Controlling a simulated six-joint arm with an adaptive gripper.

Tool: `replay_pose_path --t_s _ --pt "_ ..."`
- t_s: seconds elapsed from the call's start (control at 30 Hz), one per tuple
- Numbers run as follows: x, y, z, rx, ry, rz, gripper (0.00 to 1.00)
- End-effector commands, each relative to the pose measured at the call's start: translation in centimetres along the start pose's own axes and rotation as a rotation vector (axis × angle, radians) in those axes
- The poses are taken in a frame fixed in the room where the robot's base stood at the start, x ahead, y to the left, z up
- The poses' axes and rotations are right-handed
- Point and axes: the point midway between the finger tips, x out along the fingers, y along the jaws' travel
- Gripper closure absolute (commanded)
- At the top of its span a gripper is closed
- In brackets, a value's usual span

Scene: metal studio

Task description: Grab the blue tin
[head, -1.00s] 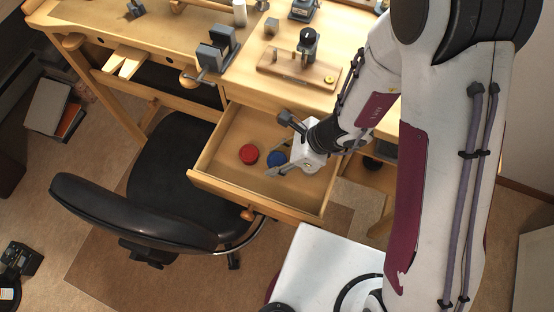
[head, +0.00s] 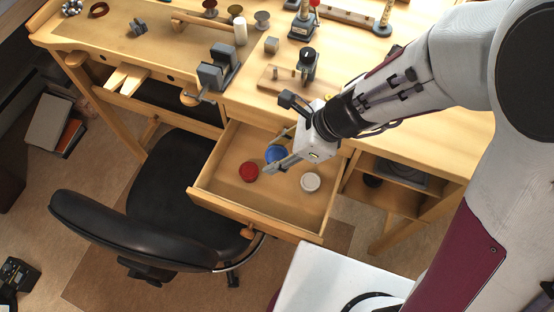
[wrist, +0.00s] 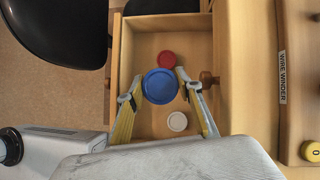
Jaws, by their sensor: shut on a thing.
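The blue tin (head: 276,154) is round, and my gripper (head: 279,152) is shut on it inside the open wooden drawer. In the wrist view the blue tin (wrist: 160,86) sits between the two fingertips of my gripper (wrist: 160,87), one on each side. It looks larger there than the other tins, so it seems nearer the camera. In the head view the fingers and wrist cover part of it. Whether it is clear of the drawer floor, I cannot tell.
A red tin (head: 249,172) and a white tin (head: 310,182) lie in the drawer (head: 226,199), one on each side of the blue tin. The workbench (head: 262,70) with a vise (head: 217,67) stands behind. A black chair (head: 133,227) is at the left.

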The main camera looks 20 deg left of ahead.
Motion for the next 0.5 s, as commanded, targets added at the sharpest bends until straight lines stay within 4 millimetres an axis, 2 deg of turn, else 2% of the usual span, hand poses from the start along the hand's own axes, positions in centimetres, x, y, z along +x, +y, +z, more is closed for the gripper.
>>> replay_pose_path --t_s 0.2,0.5 --pt "-2.1 -0.1 1.4 -0.002 -0.001 -0.002 0.86" --pt "-3.2 0.0 2.0 0.000 0.001 0.000 0.86"
